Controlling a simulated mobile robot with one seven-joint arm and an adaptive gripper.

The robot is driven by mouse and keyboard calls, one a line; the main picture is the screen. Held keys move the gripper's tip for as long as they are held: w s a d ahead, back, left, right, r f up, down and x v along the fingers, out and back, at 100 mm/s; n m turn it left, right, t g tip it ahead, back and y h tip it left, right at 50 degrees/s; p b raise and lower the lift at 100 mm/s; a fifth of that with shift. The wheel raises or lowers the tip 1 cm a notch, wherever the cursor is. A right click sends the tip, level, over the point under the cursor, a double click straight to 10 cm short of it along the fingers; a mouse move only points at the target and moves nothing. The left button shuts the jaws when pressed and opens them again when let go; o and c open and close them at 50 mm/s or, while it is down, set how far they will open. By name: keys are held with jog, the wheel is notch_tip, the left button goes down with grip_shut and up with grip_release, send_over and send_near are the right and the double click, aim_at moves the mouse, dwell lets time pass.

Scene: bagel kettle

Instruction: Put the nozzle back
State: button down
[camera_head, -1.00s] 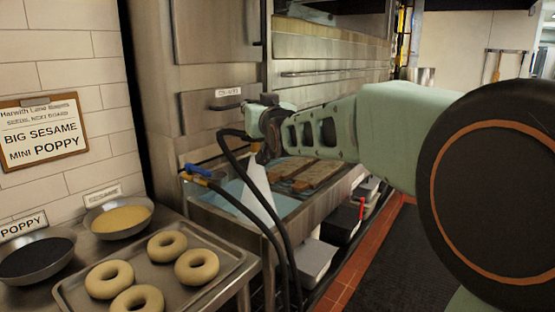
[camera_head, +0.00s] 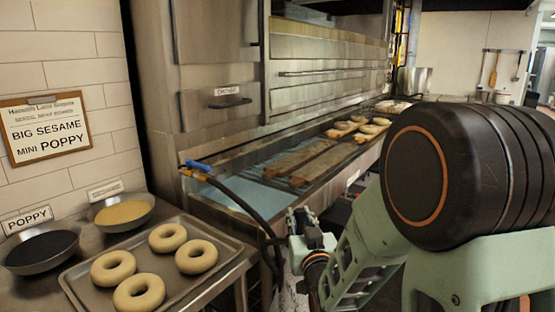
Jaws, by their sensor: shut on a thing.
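My gripper (camera_head: 298,238) is low in front of the steel trough, right of the bagel tray. It is shut on the nozzle, which is mostly hidden by the fingers and wrist. A pale, speckled patch (camera_head: 290,302) shows just below the gripper, perhaps spray; I cannot tell for sure. A black hose (camera_head: 245,205) runs from a brass fitting with a blue handle (camera_head: 198,167) at the trough's left end down towards the gripper. No holder for the nozzle can be made out.
A tray (camera_head: 75,285) of several raw bagels and two bowls, dark seeds (camera_head: 40,252) and pale seeds (camera_head: 122,212), stand at the left. Boards (camera_head: 305,160) and baked bagels (camera_head: 358,126) lie along the trough (camera_head: 225,222). My arm covers the lower right.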

jog(key=s+d+f+h+b, duration=0.1)
jog(key=s+d+f+b, duration=0.15)
jog(key=f, duration=0.65)
jog(key=s+d+f+m+b, duration=0.1)
jog(key=s+d+f+b, duration=0.2)
jog(key=f, duration=0.7)
jog(key=s+d+f+h+b, duration=0.1)
jog(key=d+f+b, duration=0.3)
jog(key=f, duration=0.5)
jog(key=w+r+p, duration=0.2)
jog(key=r+p, duration=0.9)
jog(key=r, duration=0.5)
jog(key=w+a+r+p, duration=0.1)
jog(key=w+r+p, duration=0.1)
jog(key=r+p, duration=1)
jog(key=w+r+p, duration=0.2)
jog(key=r+p, duration=1)
jog(key=r, duration=0.9)
jog(key=shift+w+a, duration=0.3)
jog(key=shift+w, duration=0.05)
